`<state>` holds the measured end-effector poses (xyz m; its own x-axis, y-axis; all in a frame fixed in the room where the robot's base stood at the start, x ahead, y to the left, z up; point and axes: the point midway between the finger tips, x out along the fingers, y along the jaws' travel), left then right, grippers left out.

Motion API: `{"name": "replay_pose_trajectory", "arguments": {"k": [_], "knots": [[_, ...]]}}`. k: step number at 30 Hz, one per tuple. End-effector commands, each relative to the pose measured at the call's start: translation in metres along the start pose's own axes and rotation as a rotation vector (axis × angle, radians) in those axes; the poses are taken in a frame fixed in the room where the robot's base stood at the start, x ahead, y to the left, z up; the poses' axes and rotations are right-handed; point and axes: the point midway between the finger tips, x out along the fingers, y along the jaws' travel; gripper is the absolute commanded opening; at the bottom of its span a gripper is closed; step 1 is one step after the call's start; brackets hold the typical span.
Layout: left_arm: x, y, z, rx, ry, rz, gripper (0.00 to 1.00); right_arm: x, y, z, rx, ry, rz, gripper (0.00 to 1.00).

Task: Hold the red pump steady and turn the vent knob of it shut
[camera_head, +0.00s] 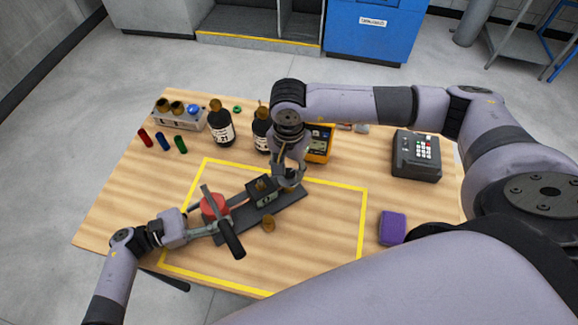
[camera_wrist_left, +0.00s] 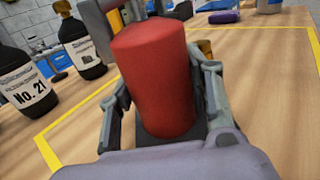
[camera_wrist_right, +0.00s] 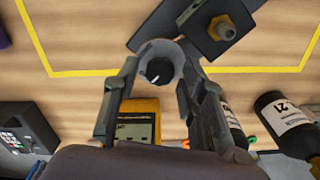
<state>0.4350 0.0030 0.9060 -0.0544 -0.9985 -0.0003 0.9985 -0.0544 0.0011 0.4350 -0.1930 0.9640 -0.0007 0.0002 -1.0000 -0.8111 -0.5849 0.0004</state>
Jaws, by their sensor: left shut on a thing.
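The red pump's rounded red body (camera_head: 214,207) stands on a long dark base plate (camera_head: 290,203) inside the yellow outline. In the left wrist view the red body (camera_wrist_left: 160,85) fills the middle. My left gripper (camera_head: 214,226) is shut on it, one finger on each side. My right gripper (camera_head: 288,180) is at the plate's far end.
A brass fitting (camera_head: 268,223) is beside the plate. Dark bottles (camera_head: 220,127), a yellow meter (camera_head: 320,143) and a rack (camera_head: 178,118) stand behind. A keypad box (camera_head: 416,156) and a purple block (camera_head: 392,228) are at the right. The outline's right part is clear.

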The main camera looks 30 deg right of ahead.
Motion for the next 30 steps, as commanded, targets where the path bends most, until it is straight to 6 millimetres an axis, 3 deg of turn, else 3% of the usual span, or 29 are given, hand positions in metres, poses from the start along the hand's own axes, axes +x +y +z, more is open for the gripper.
{"name": "replay_pose_trajectory", "arguments": {"k": [16,30], "knots": [[-0.0003,0.0003,0.0001,0.001,0.000,0.001,0.00,-0.0005,-0.0002,-0.0001,0.000,0.000,-0.001,0.00],[-0.0002,0.0003,0.0001,0.001,0.000,0.001,0.00,-0.0008,-0.0006,-0.0002,0.100,0.000,-0.002,0.00]]}}
